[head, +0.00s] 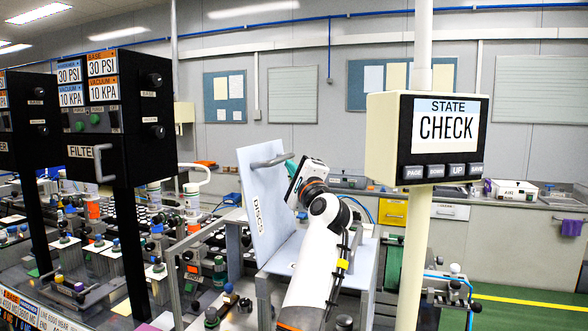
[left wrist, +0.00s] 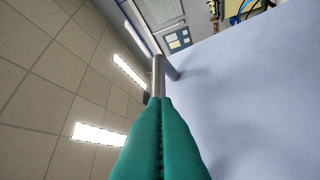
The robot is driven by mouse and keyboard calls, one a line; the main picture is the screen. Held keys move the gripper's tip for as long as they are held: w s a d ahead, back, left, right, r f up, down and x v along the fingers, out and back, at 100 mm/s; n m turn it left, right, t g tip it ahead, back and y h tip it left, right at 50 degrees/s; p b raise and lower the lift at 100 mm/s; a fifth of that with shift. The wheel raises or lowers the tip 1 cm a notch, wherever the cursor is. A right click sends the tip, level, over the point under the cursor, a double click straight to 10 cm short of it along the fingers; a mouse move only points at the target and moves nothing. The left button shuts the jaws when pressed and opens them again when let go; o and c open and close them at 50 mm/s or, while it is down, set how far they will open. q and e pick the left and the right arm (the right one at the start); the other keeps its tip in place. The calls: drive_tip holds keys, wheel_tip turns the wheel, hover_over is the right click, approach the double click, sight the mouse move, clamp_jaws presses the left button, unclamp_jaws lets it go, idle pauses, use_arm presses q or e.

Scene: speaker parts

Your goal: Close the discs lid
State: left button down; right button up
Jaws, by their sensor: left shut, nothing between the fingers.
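The discs lid (head: 265,205) is a pale grey panel marked DISCS. It stands raised and tilted above its box (head: 290,254). A grey bar handle (head: 270,161) is near its top edge. My left gripper (head: 289,164) is at the upper right of the lid, close to the handle. In the left wrist view its green fingers (left wrist: 160,103) are pressed together and empty. The handle (left wrist: 158,75) shows right at their tips, and the lid face (left wrist: 250,105) fills the right side. I cannot tell whether the fingertips touch the handle. My right gripper is not in view.
A STATE CHECK display (head: 427,138) on a pale post stands to the right of my left arm. A black FILTER box (head: 108,118) on a post stands at left. Benches crowded with small parts lie left of the lid. Green floor (head: 510,314) is clear at lower right.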

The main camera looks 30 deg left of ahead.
use_arm(q)
drive_tip(key=s+a+f+n+g+h+b, duration=0.1)
drive_tip(key=s+a+n+g+h, duration=0.15)
drive_tip(key=a, duration=0.55)
drive_tip(key=s+a+f+n+g+h+b, duration=0.15)
drive_tip(key=a+n, duration=0.25)
drive_tip(key=a, duration=0.4)
drive_tip(key=s+a+f+n+h+b, duration=0.2)
drive_tip(key=a+f+h, duration=0.3)
drive_tip(key=a+f, duration=0.3)
wheel_tip(320, 180, down, 3)
drive_tip(key=shift+a+f+n+h, duration=0.2)
drive_tip(key=shift+n+h, duration=0.1)
drive_tip(key=shift+n, duration=0.25)
